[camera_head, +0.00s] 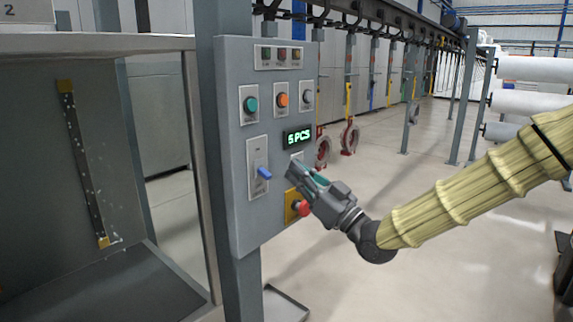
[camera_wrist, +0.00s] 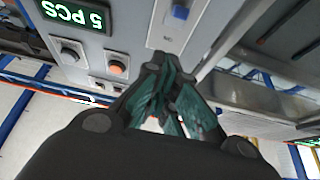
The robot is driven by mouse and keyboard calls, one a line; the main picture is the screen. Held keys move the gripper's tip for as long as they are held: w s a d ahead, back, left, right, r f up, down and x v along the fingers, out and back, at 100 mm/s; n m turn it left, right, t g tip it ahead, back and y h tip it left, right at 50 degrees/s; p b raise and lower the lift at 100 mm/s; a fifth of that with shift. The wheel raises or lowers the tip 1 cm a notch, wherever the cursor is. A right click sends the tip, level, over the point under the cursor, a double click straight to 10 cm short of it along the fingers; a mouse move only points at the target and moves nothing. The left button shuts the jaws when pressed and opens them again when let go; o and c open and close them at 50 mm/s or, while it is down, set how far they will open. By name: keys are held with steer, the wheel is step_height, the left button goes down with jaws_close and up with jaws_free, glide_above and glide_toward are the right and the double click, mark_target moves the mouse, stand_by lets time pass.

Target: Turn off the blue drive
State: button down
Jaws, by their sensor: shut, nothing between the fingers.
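A blue lever (camera_head: 264,173) sticks out from a tall grey switch plate (camera_head: 253,150) on the left of the control panel. It sits a little below the plate's middle and tips slightly downward. In the wrist view a blue switch piece (camera_wrist: 180,12) shows at the top edge, cut off by the frame. My gripper (camera_head: 294,172) is in front of the panel, just right of the blue lever and apparently apart from it. Its fingers are shut and empty. In the wrist view the fingertips (camera_wrist: 160,64) point toward the panel below the blue piece.
The panel (camera_head: 225,120) holds green (camera_head: 251,104), orange (camera_head: 282,100) and grey (camera_head: 307,97) knobs and a "5 PCS" display (camera_head: 299,137). A red button (camera_head: 303,209) on yellow is partly behind my gripper. A grey booth (camera_head: 150,42) stands left; hooks hang behind.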

steer(key=shift+s+d+f+b, duration=0.35)
steer(key=shift+s+d+f, duration=0.65)
steer(key=shift+d+f, duration=0.25)
steer(key=shift+a+f, duration=0.1)
steer(key=shift+a, duration=0.05)
